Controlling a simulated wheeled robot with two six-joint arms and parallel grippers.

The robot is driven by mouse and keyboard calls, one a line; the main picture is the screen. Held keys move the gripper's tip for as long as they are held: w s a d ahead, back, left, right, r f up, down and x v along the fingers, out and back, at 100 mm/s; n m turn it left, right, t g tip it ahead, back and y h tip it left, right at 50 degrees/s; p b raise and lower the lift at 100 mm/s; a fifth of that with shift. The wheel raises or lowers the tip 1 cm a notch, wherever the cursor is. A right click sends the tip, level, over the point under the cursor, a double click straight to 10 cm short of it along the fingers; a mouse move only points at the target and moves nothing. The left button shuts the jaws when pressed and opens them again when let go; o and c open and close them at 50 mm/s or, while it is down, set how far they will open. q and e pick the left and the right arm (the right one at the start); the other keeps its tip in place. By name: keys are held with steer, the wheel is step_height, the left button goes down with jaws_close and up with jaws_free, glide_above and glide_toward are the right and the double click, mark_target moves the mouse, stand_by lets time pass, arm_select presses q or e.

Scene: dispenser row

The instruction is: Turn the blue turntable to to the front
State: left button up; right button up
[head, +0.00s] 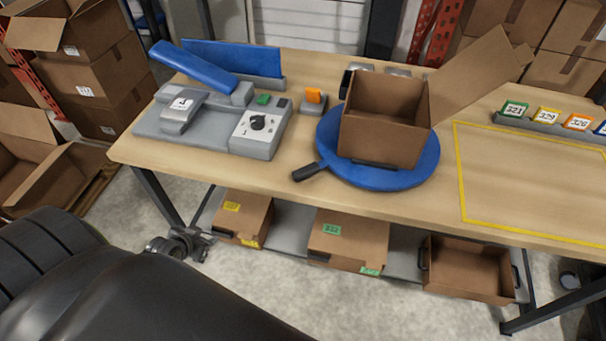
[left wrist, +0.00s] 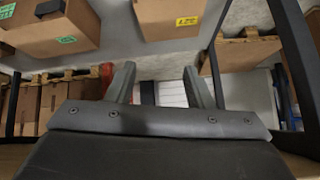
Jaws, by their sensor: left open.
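The blue turntable (head: 405,181) is a round disc on the wooden table, right of centre in the head view. Its short black handle (head: 306,173) sticks out to the lower left, near the table's front edge. An open cardboard box (head: 385,122) stands on the disc with a flap raised to the right. My left gripper (head: 182,245) is small in the head view, below the table's front left edge and well apart from the handle. In the left wrist view its two fingers (left wrist: 160,85) are apart with nothing between them. My right gripper is not in view.
A grey machine with a dial (head: 258,124) and a blue arm (head: 195,66) stands at the table's left. A yellow taped outline (head: 462,185) marks bare table on the right. Boxes (head: 348,238) sit on the lower shelf. Numbered tags (head: 545,115) stand at the back right.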

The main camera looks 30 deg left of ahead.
arm_select(q)
steer(key=w+d+r+m+t+h+b, duration=0.1)
steer(key=w+d+r, duration=0.15)
steer(key=r, duration=0.35)
steer(key=w+d+r+m+t+h+b, duration=0.1)
steer(key=w+d+r+h, duration=0.15)
steer(key=r, duration=0.25)
steer(key=m+t+h+b, duration=0.1)
steer(key=m+h+b, duration=0.2)
steer(key=m+h, duration=0.15)
glide_toward(305, 169)
steer(key=a+f+v, duration=0.1)
steer(key=v, duration=0.6)
steer(key=shift+h, duration=0.4)
steer(key=x, duration=1.7)
steer(key=shift+w+d+r, duration=0.15)
steer(key=shift+w+r, duration=0.05)
steer(key=shift+c, duration=0.5)
jaws_close()
